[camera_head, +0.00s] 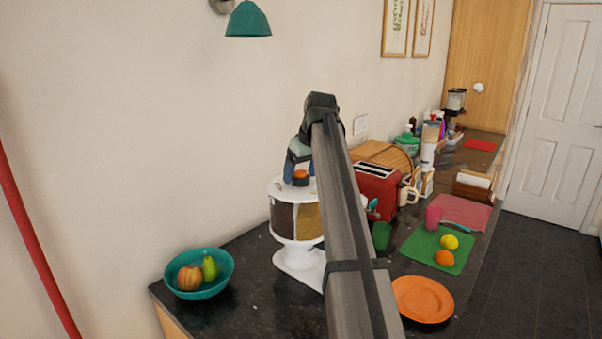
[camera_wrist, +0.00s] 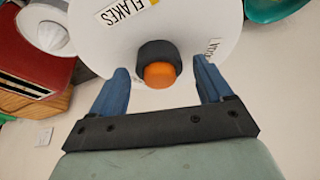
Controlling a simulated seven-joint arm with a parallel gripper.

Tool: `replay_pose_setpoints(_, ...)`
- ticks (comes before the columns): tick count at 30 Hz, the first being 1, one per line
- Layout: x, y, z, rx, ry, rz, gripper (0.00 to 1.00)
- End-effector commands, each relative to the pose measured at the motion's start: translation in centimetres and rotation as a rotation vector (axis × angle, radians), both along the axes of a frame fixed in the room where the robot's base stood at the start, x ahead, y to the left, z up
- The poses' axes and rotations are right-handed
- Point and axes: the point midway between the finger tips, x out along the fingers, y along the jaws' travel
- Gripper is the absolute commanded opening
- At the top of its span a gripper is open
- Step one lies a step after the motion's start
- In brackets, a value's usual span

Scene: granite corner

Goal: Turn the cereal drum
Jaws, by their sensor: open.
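The cereal drum (camera_head: 284,220) is a white round dispenser with brown and yellow contents, standing on a white pedestal on the dark counter. Its white top (camera_wrist: 112,45) carries a label reading "FLAKES" and part of a second label. A dark knob with an orange centre (camera_wrist: 160,75) is on the top and also shows in the head view (camera_head: 300,176). My gripper (camera_wrist: 161,66) is open, its blue fingers on either side of the knob with gaps between. In the head view my gripper (camera_head: 299,170) is over the drum; my arm hides the drum's right part.
A teal bowl (camera_head: 220,283) with fruit stands left of the drum. A red toaster (camera_head: 376,190) and a dark green cup (camera_head: 381,236) stand close on the right. An orange plate (camera_head: 422,299) and a green mat (camera_head: 420,250) with fruit lie farther right. The wall is behind.

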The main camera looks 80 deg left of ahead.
Motion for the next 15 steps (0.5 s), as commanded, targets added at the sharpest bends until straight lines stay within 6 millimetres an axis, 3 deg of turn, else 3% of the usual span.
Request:
replay_pose_setpoints(11,-0.08,0.16,-0.43,0.000,0.000,0.000,0.79)
replay_pose_setpoints(15,-0.07,0.15,-0.42,0.000,0.000,0.000,0.67)
